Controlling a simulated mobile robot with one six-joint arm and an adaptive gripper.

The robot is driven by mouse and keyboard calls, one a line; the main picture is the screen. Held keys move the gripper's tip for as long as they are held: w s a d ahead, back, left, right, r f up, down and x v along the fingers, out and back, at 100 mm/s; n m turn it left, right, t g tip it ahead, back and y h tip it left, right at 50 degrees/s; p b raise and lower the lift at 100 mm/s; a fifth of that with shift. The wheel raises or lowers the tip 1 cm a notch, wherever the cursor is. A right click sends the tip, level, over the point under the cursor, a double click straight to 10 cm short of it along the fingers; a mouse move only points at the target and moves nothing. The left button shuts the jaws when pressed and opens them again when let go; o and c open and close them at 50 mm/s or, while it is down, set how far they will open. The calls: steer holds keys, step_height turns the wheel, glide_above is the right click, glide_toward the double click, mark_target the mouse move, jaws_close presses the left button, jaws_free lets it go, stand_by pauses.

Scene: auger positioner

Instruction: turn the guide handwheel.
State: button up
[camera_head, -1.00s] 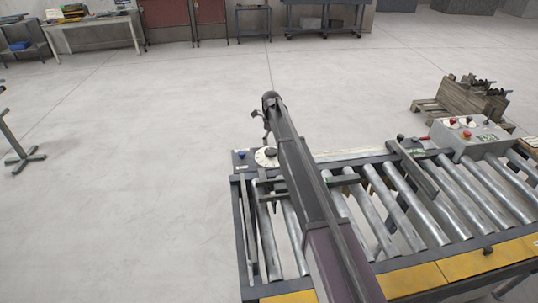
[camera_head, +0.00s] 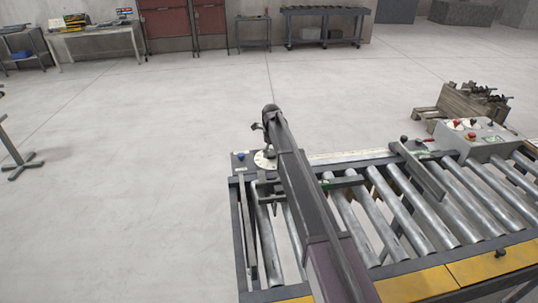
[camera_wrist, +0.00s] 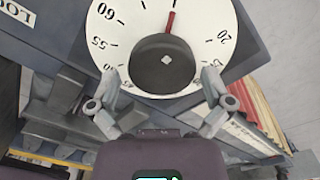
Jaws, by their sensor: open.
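The guide handwheel (camera_wrist: 166,63) is a dark round knob on a white dial (camera_wrist: 222,45) with black numbers and a red pointer line (camera_wrist: 170,22). In the head view the dial (camera_head: 261,163) sits at the conveyor's far left corner, partly hidden by my arm and gripper. My gripper (camera_wrist: 162,80) is open, with one finger on each side of the knob's near part in the wrist view. Contact with the knob cannot be told. In the head view my gripper (camera_head: 260,137) is over the dial.
A blue button (camera_head: 241,156) is left of the dial. The roller conveyor (camera_head: 266,245) extends right under my arm, with a crossbar guide (camera_head: 418,172) over it. A grey control box (camera_head: 470,138) is at the right.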

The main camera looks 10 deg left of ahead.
steer(key=c, duration=0.9)
steer(key=shift+s+a, duration=0.1)
steer(key=shift+a, duration=0.35)
steer(key=shift+d, duration=0.35)
steer(key=shift+n, duration=0.3)
steer(key=shift+d+f, duration=0.1)
